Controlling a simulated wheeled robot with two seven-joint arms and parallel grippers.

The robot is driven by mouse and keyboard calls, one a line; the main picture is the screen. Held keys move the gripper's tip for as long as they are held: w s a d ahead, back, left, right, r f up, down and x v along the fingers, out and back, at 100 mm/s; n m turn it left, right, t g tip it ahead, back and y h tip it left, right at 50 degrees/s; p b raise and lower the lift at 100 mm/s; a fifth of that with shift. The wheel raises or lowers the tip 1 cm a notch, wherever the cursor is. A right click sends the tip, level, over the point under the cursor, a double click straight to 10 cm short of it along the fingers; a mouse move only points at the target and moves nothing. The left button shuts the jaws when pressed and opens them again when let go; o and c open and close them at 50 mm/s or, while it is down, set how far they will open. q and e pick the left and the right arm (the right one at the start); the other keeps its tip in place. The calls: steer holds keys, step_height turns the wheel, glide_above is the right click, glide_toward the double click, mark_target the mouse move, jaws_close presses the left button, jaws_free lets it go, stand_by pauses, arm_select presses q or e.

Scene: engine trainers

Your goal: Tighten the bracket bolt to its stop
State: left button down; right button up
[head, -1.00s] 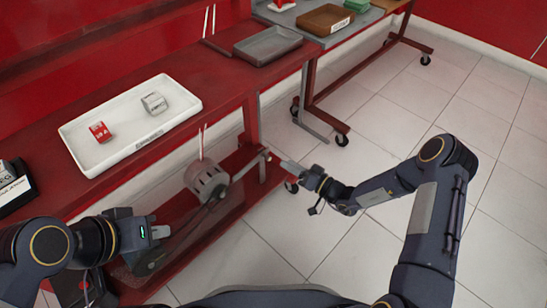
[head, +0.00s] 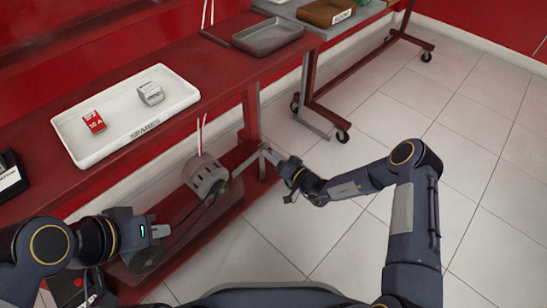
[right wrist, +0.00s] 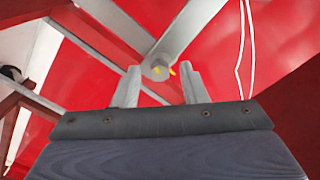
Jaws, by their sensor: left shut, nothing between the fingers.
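The bracket (head: 247,163) is a grey arm beside the round grey alternator-like unit (head: 205,176) on the red stand. In the right wrist view the bracket (right wrist: 187,28) runs down to the bolt (right wrist: 158,70), a small round grey end with yellow marks. My right gripper (head: 268,155) is at the bracket's outer end. In the right wrist view the right gripper's (right wrist: 160,83) fingers are apart, with the bolt head between and slightly beyond their tips; contact is not visible. My left gripper (head: 165,231) is shut and empty, left of the unit.
A white tray (head: 118,142) with a red box (head: 93,122) and a grey part (head: 150,94) sits on the red bench. A grey tray (head: 267,38) lies further back. White cords (right wrist: 242,50) hang right of the bolt. The tiled floor at right is clear.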

jaws_close()
